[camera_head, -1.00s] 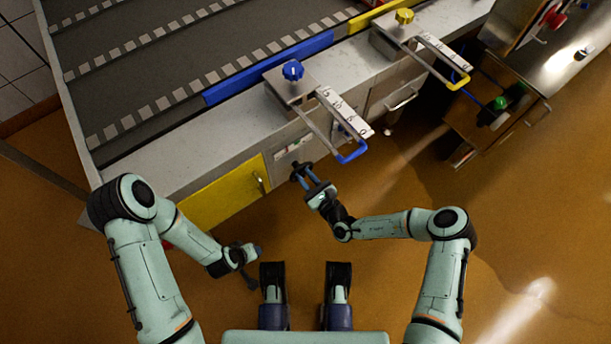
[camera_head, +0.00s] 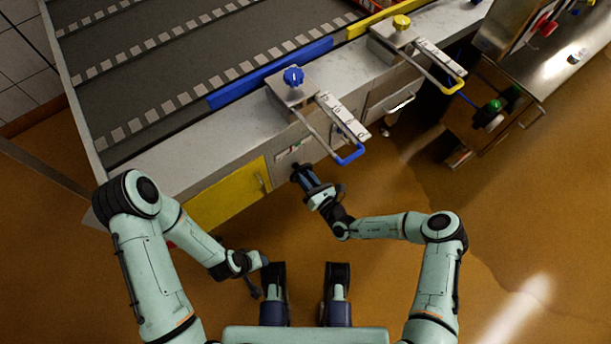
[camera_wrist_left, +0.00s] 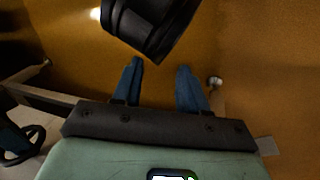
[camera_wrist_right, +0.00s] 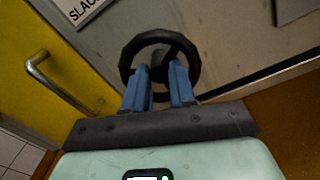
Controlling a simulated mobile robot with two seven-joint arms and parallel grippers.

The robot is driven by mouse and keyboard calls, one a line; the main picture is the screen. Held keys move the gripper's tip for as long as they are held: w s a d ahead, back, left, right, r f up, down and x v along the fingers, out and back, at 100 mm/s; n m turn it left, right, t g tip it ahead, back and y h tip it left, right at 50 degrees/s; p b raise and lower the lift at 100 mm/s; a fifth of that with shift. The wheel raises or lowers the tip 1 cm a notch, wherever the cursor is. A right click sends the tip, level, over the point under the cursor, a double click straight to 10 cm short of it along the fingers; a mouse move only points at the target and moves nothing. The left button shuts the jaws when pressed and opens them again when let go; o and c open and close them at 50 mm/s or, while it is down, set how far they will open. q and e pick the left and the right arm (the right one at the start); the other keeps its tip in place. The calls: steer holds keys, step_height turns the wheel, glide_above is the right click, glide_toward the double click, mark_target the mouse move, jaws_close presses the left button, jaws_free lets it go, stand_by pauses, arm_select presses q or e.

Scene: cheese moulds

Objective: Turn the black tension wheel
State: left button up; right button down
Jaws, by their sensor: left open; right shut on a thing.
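The black tension wheel (camera_wrist_right: 192,54) is a spoked handwheel on the front panel of the machine. It fills the middle of the right wrist view and shows small in the head view (camera_head: 302,172). My right gripper (camera_wrist_right: 160,84) has its blue fingers at the wheel's near rim and is shut on it; the fingers hide part of the rim and hub. My left gripper (camera_wrist_left: 156,75) is open and empty over the brown floor, low and left of the wheel in the head view, in front of my base.
A yellow door (camera_head: 229,197) with a metal handle (camera_wrist_right: 65,82) is left of the wheel. A bracket with a blue knob (camera_head: 293,75) and blue-ended bar (camera_head: 351,156) juts out above the wheel. The floor (camera_head: 370,280) around my base is clear.

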arm_select(q)
steer(key=shift+s+d+r+p, duration=0.4)
steer(key=shift+s+r, duration=0.15)
steer(key=shift+s, duration=0.2)
arm_select(e)
steer(key=shift+s+f+m, duration=0.1)
steer(key=shift+s+m, duration=0.05)
steer(key=shift+m, duration=6.05)
steer(key=c, duration=1.2)
jaws_free()
